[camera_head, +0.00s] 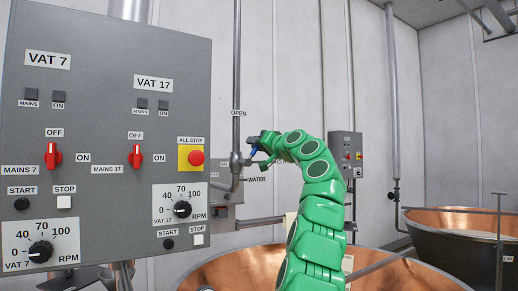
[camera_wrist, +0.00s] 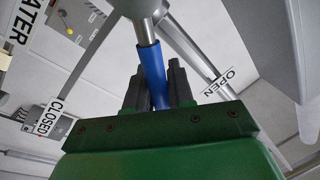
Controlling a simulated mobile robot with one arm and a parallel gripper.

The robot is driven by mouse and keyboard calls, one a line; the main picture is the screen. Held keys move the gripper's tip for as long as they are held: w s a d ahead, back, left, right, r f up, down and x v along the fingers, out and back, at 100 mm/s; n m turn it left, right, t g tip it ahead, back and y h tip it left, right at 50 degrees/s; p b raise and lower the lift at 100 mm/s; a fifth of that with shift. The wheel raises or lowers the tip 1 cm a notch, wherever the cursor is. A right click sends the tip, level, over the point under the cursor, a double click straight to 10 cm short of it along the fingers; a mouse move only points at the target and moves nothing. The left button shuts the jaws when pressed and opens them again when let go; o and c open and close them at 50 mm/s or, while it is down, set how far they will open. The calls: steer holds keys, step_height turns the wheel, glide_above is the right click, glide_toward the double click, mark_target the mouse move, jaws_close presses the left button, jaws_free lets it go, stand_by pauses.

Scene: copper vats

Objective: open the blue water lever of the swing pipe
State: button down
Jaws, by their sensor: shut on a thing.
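The blue water lever (camera_wrist: 152,66) runs down from a grey metal valve fitting (camera_wrist: 143,8) into my gripper in the wrist view. My gripper (camera_wrist: 158,88) is shut on the lever, with one dark finger on each side of it. The lever's far end is hidden by the gripper body. The OPEN label (camera_wrist: 220,84) is to the right of the lever and the CLOSED label (camera_wrist: 47,117) to the left. In the head view, a small bit of the blue lever (camera_head: 254,149) shows at my gripper (camera_head: 257,143), beside the swing pipe (camera_head: 236,164).
A grey control panel (camera_head: 110,110) with switches and dials fills the left. Copper vats stand below my arm (camera_head: 240,270) and at the right (camera_head: 455,222). A small wall box (camera_head: 345,150) and a vertical pipe (camera_head: 392,100) are behind. The WATER label (camera_head: 257,180) is below the valve.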

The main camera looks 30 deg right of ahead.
steer(key=shift+a+r+n+g, duration=0.25)
steer(key=shift+a+n, duration=0.5)
steer(key=shift+n, duration=0.5)
steer(key=shift+a+r+n+g, duration=0.1)
steer(key=shift+a+n+g, duration=0.1)
steer(key=shift+a+n, duration=0.8)
steer(key=shift+a+r+n+g, duration=0.25)
steer(key=shift+a+n, duration=0.3)
steer(key=shift+n, duration=0.9)
steer(key=c, duration=1.1)
jaws_free()
steer(key=shift+s, duration=0.2)
steer(key=shift+s+d, duration=0.25)
steer(key=shift+s, duration=0.95)
steer(key=shift+s+d, duration=0.25)
steer(key=shift+s, duration=0.95)
steer(key=shift+s+d, duration=0.25)
steer(key=shift+s, duration=0.95)
